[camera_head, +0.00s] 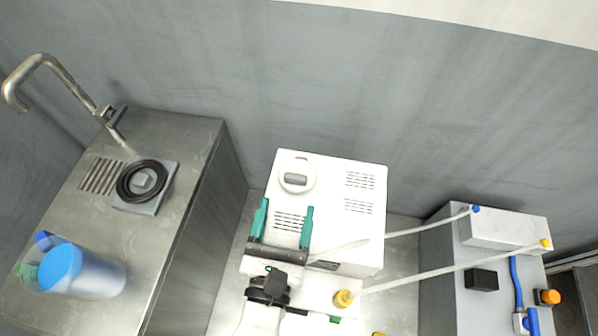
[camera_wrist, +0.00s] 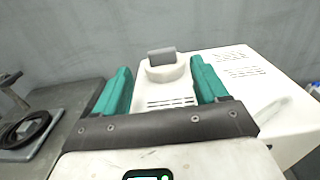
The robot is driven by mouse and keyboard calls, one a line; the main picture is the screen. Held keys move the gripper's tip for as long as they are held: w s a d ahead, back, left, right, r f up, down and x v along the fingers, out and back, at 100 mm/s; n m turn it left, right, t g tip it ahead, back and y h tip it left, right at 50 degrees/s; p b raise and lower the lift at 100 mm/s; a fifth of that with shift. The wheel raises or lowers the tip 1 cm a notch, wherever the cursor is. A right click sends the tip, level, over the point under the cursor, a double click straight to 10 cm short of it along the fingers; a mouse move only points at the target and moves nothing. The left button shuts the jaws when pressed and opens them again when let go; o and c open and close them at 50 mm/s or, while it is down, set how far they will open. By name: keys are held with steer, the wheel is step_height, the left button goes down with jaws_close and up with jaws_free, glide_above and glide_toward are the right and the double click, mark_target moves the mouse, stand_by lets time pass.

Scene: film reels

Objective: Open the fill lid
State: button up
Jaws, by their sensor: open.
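The fill lid (camera_head: 297,183) is a round white cap with a grey grip bar on top. It sits on the back left of the top of a white machine (camera_head: 340,180). In the wrist view the lid (camera_wrist: 167,70) appears straight ahead, with its grey bar (camera_wrist: 162,56) upright on it. My gripper (camera_head: 287,209) has two teal fingers, spread wide and empty. It is over the front of the machine top, short of the lid. In the wrist view the lid shows between the two fingers. I see no contact with the lid, which looks closed.
A steel counter (camera_head: 190,150) with a tap (camera_head: 60,75), a black ring on a plate (camera_head: 143,182) and a blue-topped container (camera_head: 85,270) stands on the left. Pale hoses (camera_head: 430,227) run right to a grey unit (camera_head: 505,230). Vents (camera_head: 360,180) mark the machine's right side.

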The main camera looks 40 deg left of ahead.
mark_target(295, 176)
steer(key=x, duration=0.8)
steer(key=shift+w+p, duration=0.15)
steer(key=shift+p, duration=0.15)
steer(key=shift+c, duration=0.3)
jaws_close()
steer(key=shift+a, duration=0.1)
